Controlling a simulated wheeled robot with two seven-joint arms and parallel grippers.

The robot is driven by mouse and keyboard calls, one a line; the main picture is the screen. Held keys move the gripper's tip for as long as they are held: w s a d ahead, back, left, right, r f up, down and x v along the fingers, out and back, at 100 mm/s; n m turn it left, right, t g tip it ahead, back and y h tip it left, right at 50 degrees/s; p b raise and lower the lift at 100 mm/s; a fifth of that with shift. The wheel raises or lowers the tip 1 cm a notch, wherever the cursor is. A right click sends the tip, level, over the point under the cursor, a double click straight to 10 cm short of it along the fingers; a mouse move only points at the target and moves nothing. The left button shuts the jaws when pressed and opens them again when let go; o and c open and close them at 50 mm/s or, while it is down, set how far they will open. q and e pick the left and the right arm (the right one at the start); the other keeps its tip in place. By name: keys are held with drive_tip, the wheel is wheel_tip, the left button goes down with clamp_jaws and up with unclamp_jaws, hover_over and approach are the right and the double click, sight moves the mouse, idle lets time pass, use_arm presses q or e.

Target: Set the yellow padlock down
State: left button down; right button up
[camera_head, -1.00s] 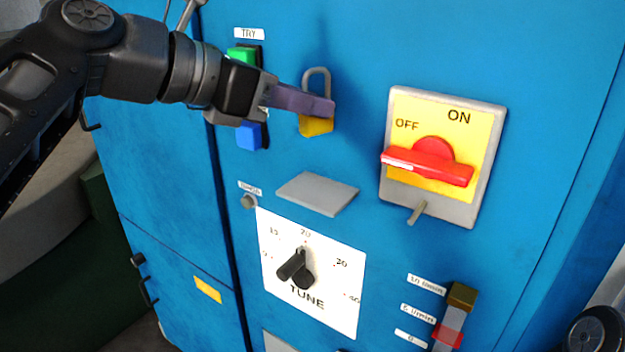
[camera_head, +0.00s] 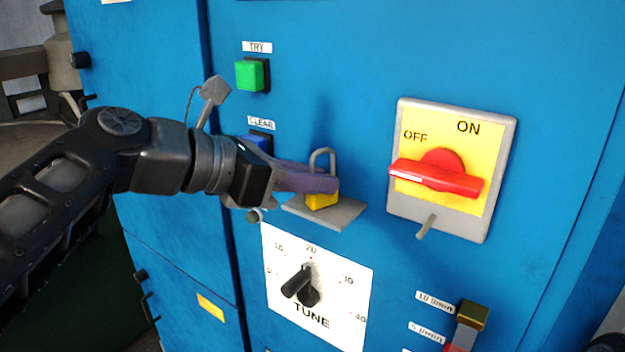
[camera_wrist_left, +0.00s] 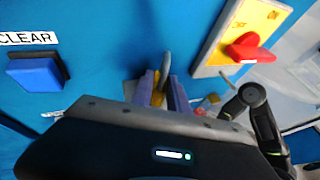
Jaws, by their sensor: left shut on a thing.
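The yellow padlock (camera_head: 321,199) has a grey shackle pointing up. My left gripper (camera_head: 325,184) is shut on its body, coming from the left. The padlock is upright at the small grey shelf (camera_head: 340,213) on the blue cabinet front; I cannot tell for sure whether its base touches the shelf. In the left wrist view the padlock (camera_wrist_left: 158,98) shows between the purple fingers (camera_wrist_left: 162,92), partly hidden by them. My right gripper is not in view in the head view.
The red switch handle (camera_head: 437,179) on its yellow plate is right of the shelf, with a grey peg (camera_head: 427,227) below it. The TUNE dial (camera_head: 301,284) is below. The green TRY button (camera_head: 251,75) and blue CLEAR button (camera_head: 258,141) are at upper left.

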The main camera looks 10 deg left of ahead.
use_arm(q)
drive_tip(key=shift+f, duration=0.15)
drive_tip(key=c, duration=1.3)
unclamp_jaws()
drive_tip(key=shift+s+a+r, duration=0.3)
drive_tip(key=shift+a+r, duration=0.05)
drive_tip(key=b+v, duration=0.1)
drive_tip(key=v, duration=1)
